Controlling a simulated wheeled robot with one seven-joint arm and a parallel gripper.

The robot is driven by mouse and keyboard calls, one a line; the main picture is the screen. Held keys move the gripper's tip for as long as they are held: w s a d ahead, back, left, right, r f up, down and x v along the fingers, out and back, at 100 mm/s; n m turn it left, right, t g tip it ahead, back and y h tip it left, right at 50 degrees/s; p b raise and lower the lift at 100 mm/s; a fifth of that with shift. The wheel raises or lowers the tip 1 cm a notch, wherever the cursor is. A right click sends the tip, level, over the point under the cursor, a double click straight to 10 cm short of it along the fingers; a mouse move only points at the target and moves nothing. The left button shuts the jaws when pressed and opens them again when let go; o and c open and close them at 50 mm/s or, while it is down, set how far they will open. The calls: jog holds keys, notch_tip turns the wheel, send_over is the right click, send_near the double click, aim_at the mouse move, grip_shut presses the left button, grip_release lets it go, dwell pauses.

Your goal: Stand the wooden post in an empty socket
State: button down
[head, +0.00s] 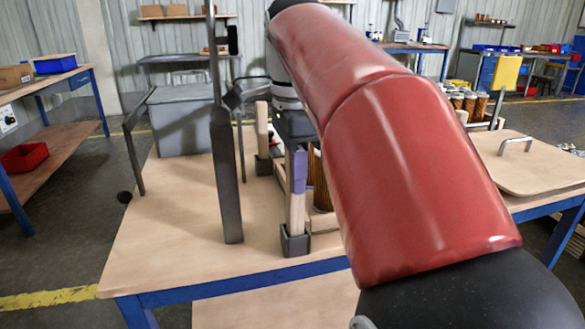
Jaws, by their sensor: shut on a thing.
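The wooden post (297,210) is pale with a purple band near its top and stands about upright. My gripper (295,140) is shut on its upper end. The post's lower end meets a dark square socket (295,244) near the table's front edge. The socket's front wall seems to hide the foot, and I cannot tell how deep it sits. Another pale post (262,130) stands behind to the left in a second dark socket (263,166). My red arm hides the area to the right, including any other sockets.
A brown filter cartridge (321,188) stands just right of the held post, partly hidden. A dark upright bar (226,190) rises to the left. A grey bin (190,122) stands at the back left. A handled wooden lid (535,165) lies at right. The table's front left is clear.

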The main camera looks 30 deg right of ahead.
jog(key=shift+f+b, duration=0.3)
jog(key=shift+f, duration=0.2)
jog(key=c, duration=1.1)
grip_release()
jog(key=shift+r, duration=0.1)
notch_tip(320, 180, up, 8)
jog(key=p, duration=0.2)
jog(key=shift+p, duration=0.3)
